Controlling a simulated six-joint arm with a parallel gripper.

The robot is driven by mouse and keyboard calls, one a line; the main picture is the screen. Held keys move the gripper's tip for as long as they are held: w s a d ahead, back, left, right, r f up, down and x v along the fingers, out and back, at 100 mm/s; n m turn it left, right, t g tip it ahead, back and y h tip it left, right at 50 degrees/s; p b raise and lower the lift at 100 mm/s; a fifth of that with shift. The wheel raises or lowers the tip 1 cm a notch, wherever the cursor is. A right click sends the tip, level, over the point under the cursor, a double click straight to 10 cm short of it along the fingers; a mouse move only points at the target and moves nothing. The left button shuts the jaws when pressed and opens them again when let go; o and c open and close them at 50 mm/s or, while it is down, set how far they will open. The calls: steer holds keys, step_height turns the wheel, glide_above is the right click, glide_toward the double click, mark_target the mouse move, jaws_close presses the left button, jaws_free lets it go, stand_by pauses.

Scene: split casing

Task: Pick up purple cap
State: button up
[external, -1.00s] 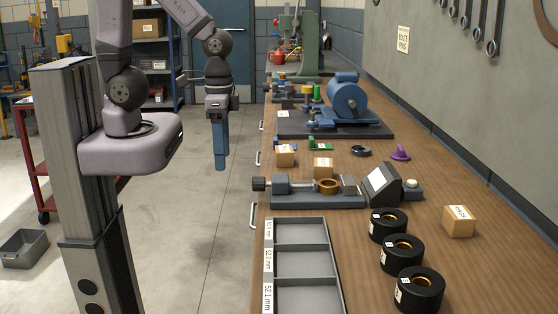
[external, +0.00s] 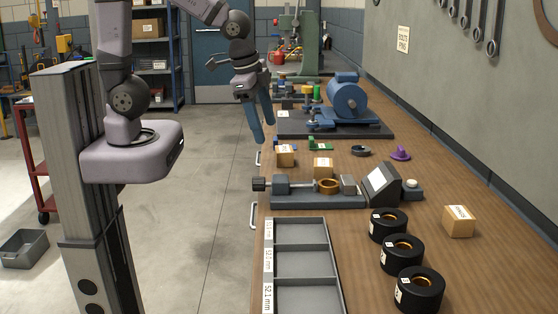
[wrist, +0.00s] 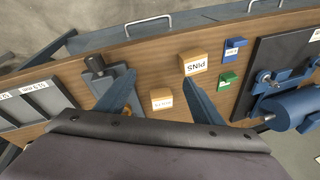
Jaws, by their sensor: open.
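The purple cap (external: 400,153) sits on the wooden bench, right of a dark ring and behind the grey angled block, in the external view. It does not show in the wrist view. My gripper (external: 264,122) is open and empty, in the air near the bench's left edge, well to the left of the cap. In the wrist view the two blue fingers of my gripper (wrist: 160,82) are spread apart, with small boxes on the bench beyond them.
Near the cap are a dark ring (external: 361,150) and the grey angled block (external: 381,186). Cardboard boxes (external: 323,166), a vise (external: 310,200), a blue machine (external: 347,97) and black cylinders (external: 418,288) stand on the bench. A divided tray (external: 328,262) is at the front.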

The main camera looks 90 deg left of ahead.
steer(key=w+a+r+m+t+b, duration=0.1)
steer(key=w+a+m+t+b, duration=0.2)
steer(key=w+a+m, duration=0.5)
steer(key=w+a+r+m+t+y+b, duration=0.15)
steer(key=w+m+t+b, duration=0.35)
steer(key=w, duration=0.7)
steer(key=w+a+r+m+t+h+b, duration=0.1)
steer(key=w+a+r+m+t, duration=0.1)
steer(key=w+a+m, duration=0.55)
steer(key=w+f+m+h+b, duration=0.4)
steer(key=w+f+m, duration=0.1)
steer(key=m, duration=0.8)
glide_toward(398, 150)
steer(key=shift+w+d+r+t+p, duration=0.25)
steer(key=shift+d+t+p, duration=0.05)
steer(key=shift+p, duration=0.1)
steer(key=shift+f, duration=0.45)
steer(key=shift+p+x, duration=1.55)
steer(key=shift+x, duration=2.15)
steer(key=shift+f, duration=0.1)
steer(key=shift+c, duration=0.2)
steer(key=c, duration=0.9)
